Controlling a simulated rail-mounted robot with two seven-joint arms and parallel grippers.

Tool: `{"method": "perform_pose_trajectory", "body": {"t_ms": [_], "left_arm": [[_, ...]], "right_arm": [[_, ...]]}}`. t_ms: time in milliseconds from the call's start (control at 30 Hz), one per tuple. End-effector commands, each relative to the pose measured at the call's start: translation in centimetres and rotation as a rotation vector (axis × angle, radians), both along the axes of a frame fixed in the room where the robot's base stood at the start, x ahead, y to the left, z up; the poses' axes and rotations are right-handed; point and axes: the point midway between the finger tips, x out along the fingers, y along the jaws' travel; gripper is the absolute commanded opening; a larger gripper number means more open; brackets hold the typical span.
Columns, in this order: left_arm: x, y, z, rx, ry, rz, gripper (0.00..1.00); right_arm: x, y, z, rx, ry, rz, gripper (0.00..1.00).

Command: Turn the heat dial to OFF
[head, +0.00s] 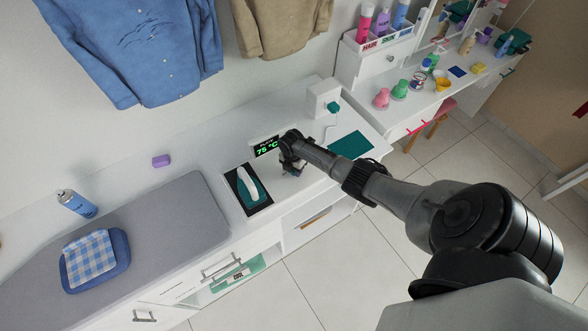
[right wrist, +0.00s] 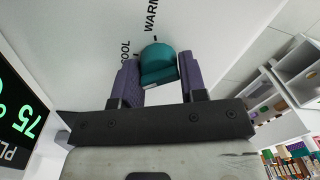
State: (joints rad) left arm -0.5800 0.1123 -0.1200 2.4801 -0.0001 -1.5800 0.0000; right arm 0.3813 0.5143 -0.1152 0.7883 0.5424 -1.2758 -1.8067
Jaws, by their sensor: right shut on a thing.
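My right gripper (head: 291,168) reaches down to the white counter beside the temperature display (head: 266,147), which reads 75 °C. In the right wrist view, the teal heat dial (right wrist: 158,62) sits between the two purple fingers of my right gripper (right wrist: 158,80), which is shut on it. The labels COOL and WARM with tick marks are printed on the white surface around the dial; no OFF label is visible. Part of the green-lettered display (right wrist: 16,112) shows at the left. In the head view my gripper mostly hides the dial. My left gripper is not in view.
A teal and white iron (head: 248,187) rests on a dark pad just left of the gripper. A white box (head: 322,97) and a teal mat (head: 351,145) are to the right.

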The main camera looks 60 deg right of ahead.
Motion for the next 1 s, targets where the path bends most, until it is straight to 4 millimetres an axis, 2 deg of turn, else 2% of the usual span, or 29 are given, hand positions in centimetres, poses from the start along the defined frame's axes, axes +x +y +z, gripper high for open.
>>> {"method": "perform_pose_trajectory", "body": {"t_ms": [500,1000], "left_arm": [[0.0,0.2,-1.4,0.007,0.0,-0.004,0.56],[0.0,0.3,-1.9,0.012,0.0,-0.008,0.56]], "right_arm": [[-0.2,0.0,-0.2,-0.002,0.002,0.432,0.15],[-0.2,0.1,-0.1,0.0,0.001,0.609,0.15]]}}
